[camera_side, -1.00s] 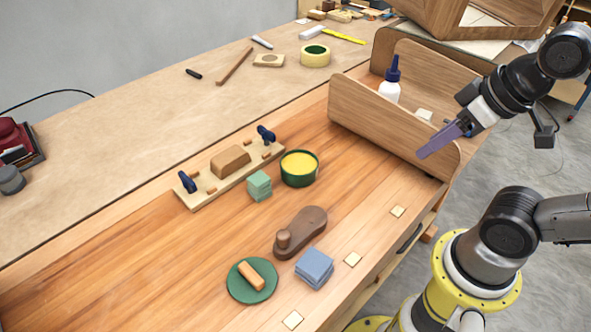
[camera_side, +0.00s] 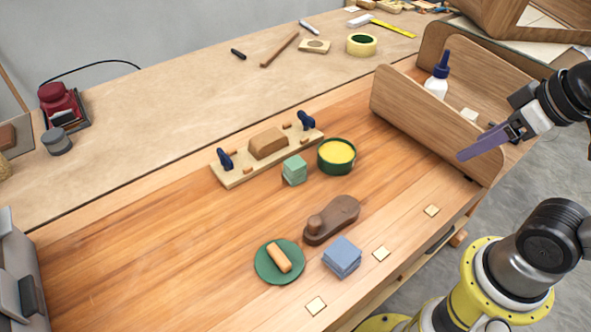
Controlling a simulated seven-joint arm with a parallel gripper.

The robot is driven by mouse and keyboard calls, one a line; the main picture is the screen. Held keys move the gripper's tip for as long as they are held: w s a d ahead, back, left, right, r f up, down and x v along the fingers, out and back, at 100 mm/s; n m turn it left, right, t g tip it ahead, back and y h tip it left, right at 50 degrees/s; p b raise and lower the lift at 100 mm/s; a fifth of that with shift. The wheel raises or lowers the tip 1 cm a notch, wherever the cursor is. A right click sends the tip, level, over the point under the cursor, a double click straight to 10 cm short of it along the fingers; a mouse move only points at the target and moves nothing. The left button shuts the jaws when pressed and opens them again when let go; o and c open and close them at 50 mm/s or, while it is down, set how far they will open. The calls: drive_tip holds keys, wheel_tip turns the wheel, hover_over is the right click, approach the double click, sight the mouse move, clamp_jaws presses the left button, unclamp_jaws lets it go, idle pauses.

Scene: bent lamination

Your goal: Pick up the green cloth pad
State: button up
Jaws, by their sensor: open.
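The green cloth pad (camera_side: 294,170) is a small folded stack lying on the wooden bench. It sits between the clamped board and the green tin, a little in front of them. My gripper (camera_side: 466,156) has long purple fingers and is at the right, in front of the wooden tray's side wall in the picture. It is well to the right of the pad and apart from it. The jaws are open, and nothing shows between them. The gap between the fingers is hard to see from this angle.
A green tin of yellow paste (camera_side: 337,156) stands right beside the pad. A board with blue clamps (camera_side: 237,178) lies behind it. A brown shoe-shaped block (camera_side: 332,219), a blue cloth stack (camera_side: 342,256) and a green plate (camera_side: 264,268) are in front. A wooden tray (camera_side: 430,120) stands right.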

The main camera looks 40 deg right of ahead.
drive_tip(key=shift+o, duration=1.2)
